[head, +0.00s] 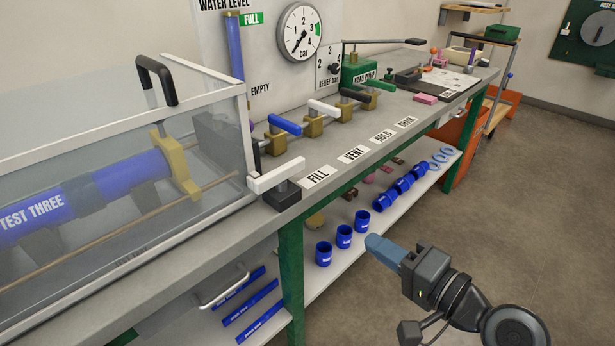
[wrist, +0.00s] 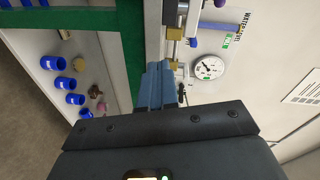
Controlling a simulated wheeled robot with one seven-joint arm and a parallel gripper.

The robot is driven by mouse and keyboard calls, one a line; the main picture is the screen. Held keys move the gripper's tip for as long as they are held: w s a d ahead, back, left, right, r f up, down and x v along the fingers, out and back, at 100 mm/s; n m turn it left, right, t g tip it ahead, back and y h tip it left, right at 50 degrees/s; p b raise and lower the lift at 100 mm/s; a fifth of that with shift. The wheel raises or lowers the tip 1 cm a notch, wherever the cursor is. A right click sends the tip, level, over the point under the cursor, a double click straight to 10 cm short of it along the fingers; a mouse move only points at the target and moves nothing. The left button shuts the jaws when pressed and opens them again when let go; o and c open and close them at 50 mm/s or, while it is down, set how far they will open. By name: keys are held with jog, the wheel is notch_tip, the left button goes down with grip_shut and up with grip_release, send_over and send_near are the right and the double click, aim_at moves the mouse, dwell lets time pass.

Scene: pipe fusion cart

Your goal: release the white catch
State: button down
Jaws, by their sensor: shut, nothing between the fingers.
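The white catch (head: 277,176) is a white bar on a dark block at the bench's front edge. It sits beside the right end of the clear cover (head: 120,150), its bar angled across the cover's corner. My gripper (head: 372,244) is right of and below the catch in the head view, out in front of the bench and apart from it. Its blue fingers are together and empty; they also show in the wrist view (wrist: 160,88). I cannot make out the catch for certain in the wrist view.
Several valves with coloured handles stand behind the labels FILL, VENT, HOLD and DRAIN. The cover has a black handle (head: 156,78) and encloses a blue pipe (head: 95,195). Blue couplings (head: 344,236) stand on the lower shelf.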

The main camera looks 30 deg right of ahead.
aim_at(296, 171)
jog(key=shift+m+t+y, duration=0.5)
jog(key=shift+m+y, duration=0.3)
jog(key=w+r, duration=0.4)
jog(key=shift+w, duration=0.15)
jog(key=p+x, duration=0.2)
jog(key=x, duration=1.2)
jog(key=shift+p, duration=0.4)
